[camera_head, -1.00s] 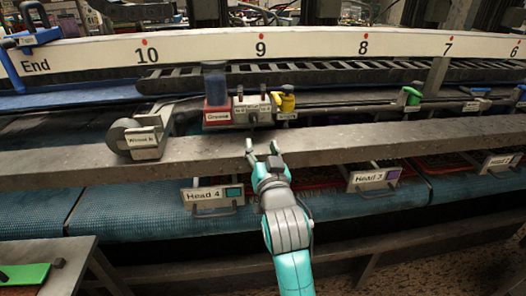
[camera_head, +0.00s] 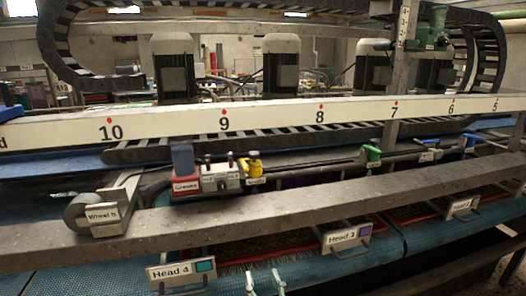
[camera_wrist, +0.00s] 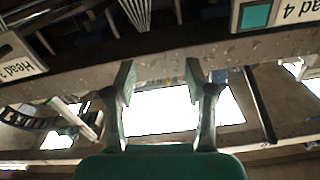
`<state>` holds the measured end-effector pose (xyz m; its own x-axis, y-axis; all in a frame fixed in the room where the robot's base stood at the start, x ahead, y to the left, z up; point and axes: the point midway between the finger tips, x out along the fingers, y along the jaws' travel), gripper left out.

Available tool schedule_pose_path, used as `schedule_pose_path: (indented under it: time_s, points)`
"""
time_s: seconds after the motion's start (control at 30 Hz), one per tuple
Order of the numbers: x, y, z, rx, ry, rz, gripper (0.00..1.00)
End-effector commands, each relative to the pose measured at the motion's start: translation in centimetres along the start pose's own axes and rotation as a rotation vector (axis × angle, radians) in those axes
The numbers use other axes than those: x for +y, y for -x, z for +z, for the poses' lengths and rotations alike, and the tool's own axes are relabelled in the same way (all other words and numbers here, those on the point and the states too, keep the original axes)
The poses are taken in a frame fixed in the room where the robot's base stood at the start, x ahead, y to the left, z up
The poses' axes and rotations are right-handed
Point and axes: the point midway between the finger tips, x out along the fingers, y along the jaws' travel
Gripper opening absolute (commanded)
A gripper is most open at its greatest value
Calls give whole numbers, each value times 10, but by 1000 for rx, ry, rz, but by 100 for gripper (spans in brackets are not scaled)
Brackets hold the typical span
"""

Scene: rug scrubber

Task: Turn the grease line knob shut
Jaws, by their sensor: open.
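The red block labelled "Grease" (camera_head: 186,186) sits behind the grey front beam in the head view, with a dark cylinder on top. Just right of it is a grey valve block (camera_head: 221,180) with small dark-topped levers. A yellow knob (camera_head: 254,166) stands at its right end, with a small label too small to read. A green handle (camera_head: 373,154) is farther right along the pipe. My gripper (camera_head: 263,283) is at the bottom edge, below and in front of the beam, apart from all of these. In the wrist view my gripper (camera_wrist: 160,82) is open and empty.
The grey beam (camera_head: 290,211) lies between my gripper and the valves. The "Wheel B" unit (camera_head: 95,214) sits at its left. The "Head 4" (camera_head: 183,271) and "Head 3" (camera_head: 347,238) plates hang below the beam. A numbered white rail (camera_head: 270,117) runs behind.

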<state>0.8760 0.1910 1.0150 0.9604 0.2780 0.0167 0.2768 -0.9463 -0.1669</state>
Motion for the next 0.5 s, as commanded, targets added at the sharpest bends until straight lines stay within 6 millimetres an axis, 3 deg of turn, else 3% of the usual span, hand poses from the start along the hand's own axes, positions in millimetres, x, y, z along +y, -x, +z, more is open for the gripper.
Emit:
schedule_pose_path:
  time_s: [0.03, 0.2, 0.5]
  points:
    - [11, 16, 18, -16, 8, 12, 54]
    - [38, 68, 60, -45, 31, 42, 54]
    - [74, 168, 113, -95, 65, 96, 54]
